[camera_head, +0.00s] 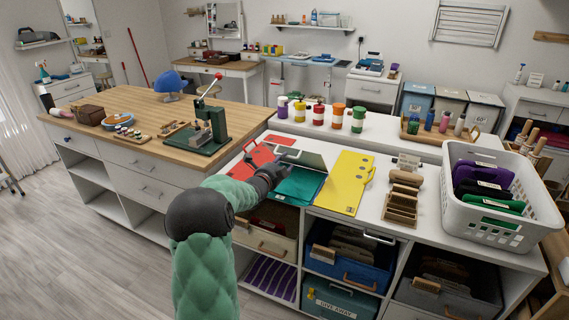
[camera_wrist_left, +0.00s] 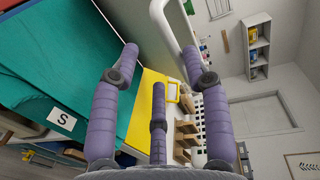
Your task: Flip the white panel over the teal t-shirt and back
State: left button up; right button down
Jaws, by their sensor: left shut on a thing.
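The teal t-shirt (camera_head: 302,184) lies flat on the white counter between the red and yellow panels. In the left wrist view the teal cloth (camera_wrist_left: 40,105) fills the left side and bears a white "S" label. The white panel (camera_head: 308,159) looks grey in shade and stands tilted at the shirt's far side. My left gripper (camera_head: 272,172) is at the shirt's left edge, shut on the panel, though its grip is partly hidden. In the wrist view a white rim (camera_wrist_left: 167,38) passes near its purple fingers (camera_wrist_left: 158,72). My right gripper is out of view.
A red panel (camera_head: 262,153) lies left of the shirt and a yellow panel (camera_head: 349,178) right of it. Wooden stands (camera_head: 401,207) and a white basket (camera_head: 545,220) occupy the right side. Paint bottles (camera_head: 337,116) line the back. Open cubbies with bins lie below.

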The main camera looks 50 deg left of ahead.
pick_arm(q)
jog(key=v, duration=1)
jog(key=shift+s+d, duration=0.1)
jog(key=w+d+f+n+g+h+p, duration=0.2)
jog(key=w+d+f+n+h, duration=0.25)
jog(key=d+f, duration=0.85)
jog(key=w+d+f+n+g+h+p, duration=0.25)
jog(key=w+d+f+n, duration=0.2)
jog(key=d+f, duration=0.8)
jog(key=s+d+f+n+g+h, duration=0.25)
jog(key=d+f, duration=0.25)
jog(key=d, duration=0.4)
jog(key=s+d+f+n+g+h, duration=0.1)
jog(key=s+d+f+g, duration=0.15)
jog(key=d+f, duration=0.45)
jog(key=s+d+f+n+g+h+p, duration=0.1)
jog(key=s+d+g, duration=0.3)
jog(key=s+d, duration=1)
jog(key=shift+s+d+f+n+g+p, duration=0.3)
jog(key=shift+s+n+p, duration=0.2)
jog(key=shift+p, duration=0.2)
jog(key=shift+w+a+h, duration=0.1)
jog(key=shift+h, duration=0.15)
